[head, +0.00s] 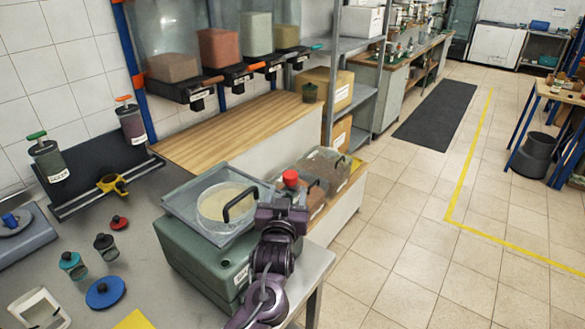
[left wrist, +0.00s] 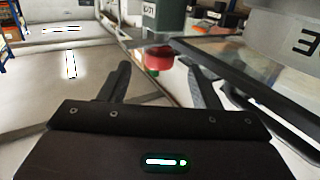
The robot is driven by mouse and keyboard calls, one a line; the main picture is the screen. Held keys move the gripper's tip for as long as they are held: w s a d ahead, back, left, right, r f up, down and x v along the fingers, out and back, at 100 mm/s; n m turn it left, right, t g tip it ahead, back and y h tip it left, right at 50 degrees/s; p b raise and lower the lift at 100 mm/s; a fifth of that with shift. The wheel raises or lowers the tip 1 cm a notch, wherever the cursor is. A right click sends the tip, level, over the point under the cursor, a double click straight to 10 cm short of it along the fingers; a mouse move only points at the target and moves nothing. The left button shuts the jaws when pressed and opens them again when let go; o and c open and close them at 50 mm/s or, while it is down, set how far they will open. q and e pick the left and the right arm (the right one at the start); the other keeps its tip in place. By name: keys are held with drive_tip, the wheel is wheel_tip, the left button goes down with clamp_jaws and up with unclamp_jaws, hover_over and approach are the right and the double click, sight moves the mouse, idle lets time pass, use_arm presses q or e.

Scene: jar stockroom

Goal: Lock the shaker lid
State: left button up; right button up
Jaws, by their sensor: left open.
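The shaker (head: 190,262) is a green box on the right end of the grey bench. Its clear lid (head: 186,190), with a black handle (head: 240,203), lies over a round pan (head: 214,209) of pale powder; I cannot tell whether it is latched. A red knob (head: 290,178) shows beyond my left gripper (head: 287,197), at the lid's right side. In the left wrist view the red knob (left wrist: 160,61) appears between the two open fingers (left wrist: 162,88), apart from both. The clear lid's dark edge (left wrist: 235,85) runs to the right. My right gripper is out of view.
Clear bins (head: 333,165) with dark handles stand just beyond the shaker. Small jars (head: 105,246) and a blue disc (head: 105,292) lie on the bench to the left. A wooden shelf (head: 235,130) is behind. The tiled floor (head: 400,240) to the right is clear.

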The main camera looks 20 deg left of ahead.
sight(288, 182)
use_arm(q)
drive_tip(key=shift+w+r, duration=0.15)
drive_tip(key=shift+w, duration=0.2)
drive_tip(key=shift+w+a+r+p, duration=0.15)
drive_tip(key=shift+w+r+p, duration=0.15)
drive_tip(key=shift+w, duration=0.3)
drive_tip(key=shift+w+a+r+p, duration=0.15)
drive_tip(key=shift+w+p, duration=0.25)
drive_tip(key=shift+w, duration=0.2)
drive_tip(key=w, duration=0.2)
drive_tip(key=shift+w+a+f, duration=0.15)
drive_tip(key=shift+w+f, duration=0.1)
drive_tip(key=shift+w, duration=0.1)
drive_tip(key=shift+w+a+f+p, duration=0.1)
drive_tip(key=shift+w+p, duration=0.2)
drive_tip(key=shift+w, duration=0.2)
drive_tip(key=c, duration=1)
drive_tip(key=shift+a+m+h, duration=0.1)
drive_tip(key=shift+m+h, duration=0.6)
drive_tip(key=shift+h, duration=0.4)
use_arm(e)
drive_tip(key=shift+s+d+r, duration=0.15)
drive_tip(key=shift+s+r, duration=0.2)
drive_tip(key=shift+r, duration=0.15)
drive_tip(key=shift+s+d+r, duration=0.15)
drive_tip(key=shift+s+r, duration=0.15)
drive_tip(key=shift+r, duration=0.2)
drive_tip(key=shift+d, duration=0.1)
